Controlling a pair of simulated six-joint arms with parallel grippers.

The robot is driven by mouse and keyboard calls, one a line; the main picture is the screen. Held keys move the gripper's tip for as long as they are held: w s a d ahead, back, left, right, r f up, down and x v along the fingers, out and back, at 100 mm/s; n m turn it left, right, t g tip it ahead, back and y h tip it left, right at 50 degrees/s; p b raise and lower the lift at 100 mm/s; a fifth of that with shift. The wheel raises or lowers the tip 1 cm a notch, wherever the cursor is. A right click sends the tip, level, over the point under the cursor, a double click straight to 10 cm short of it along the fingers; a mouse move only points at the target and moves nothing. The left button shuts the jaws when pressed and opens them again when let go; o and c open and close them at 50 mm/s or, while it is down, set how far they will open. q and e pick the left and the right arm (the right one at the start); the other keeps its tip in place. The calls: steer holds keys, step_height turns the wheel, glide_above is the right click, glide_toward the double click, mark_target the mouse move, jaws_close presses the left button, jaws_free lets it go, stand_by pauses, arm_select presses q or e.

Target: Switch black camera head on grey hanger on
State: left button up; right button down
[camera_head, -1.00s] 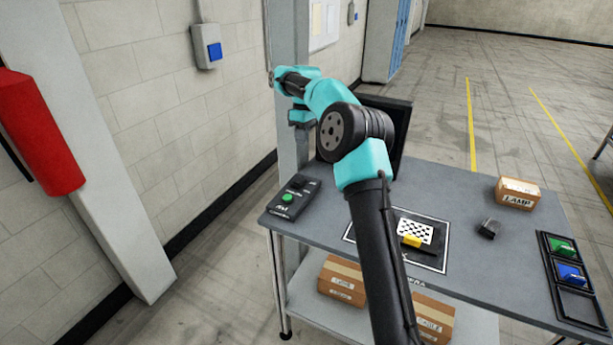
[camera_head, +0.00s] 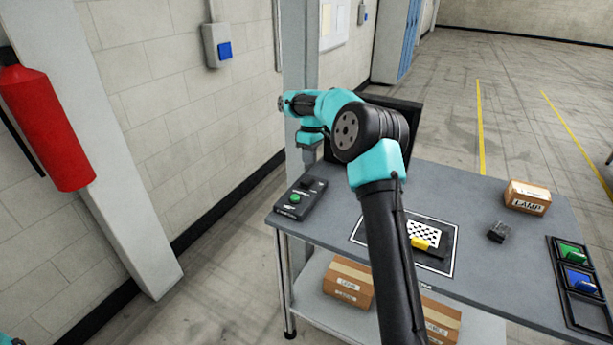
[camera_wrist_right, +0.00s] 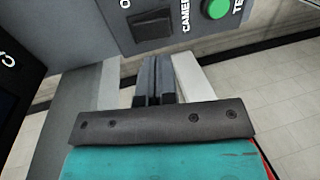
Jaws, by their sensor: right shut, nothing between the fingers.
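A dark grey control box (camera_head: 313,204) lies at the table's near left corner, with a green round button (camera_head: 295,198) and a black switch (camera_head: 305,183). In the right wrist view, the box's face (camera_wrist_right: 188,42) shows the black switch (camera_wrist_right: 152,24), part of a "CAMERA" label and the green button (camera_wrist_right: 216,8). My right gripper (camera_head: 307,143) is above the box, fingers pointing down. Its fingertips (camera_wrist_right: 153,70) are shut and empty, close to the switch; whether they touch it I cannot tell. I cannot clearly make out a camera head on a hanger. My left gripper is not in view.
A grey post (camera_head: 299,60) and dark panel (camera_head: 412,118) stand behind the gripper. The table also holds a checkered card (camera_head: 424,232), a small black block (camera_head: 497,232), a lamp carton (camera_head: 527,197) and a tray (camera_head: 590,312) with green and blue pieces.

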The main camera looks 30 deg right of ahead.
mark_target(306, 181)
steer(key=f, duration=0.4)
steer(key=a+f, duration=0.1)
steer(key=f, duration=0.1)
steer(key=shift+s+f, duration=0.3)
steer(key=shift+f, duration=0.05)
steer(key=shift+a, duration=0.15)
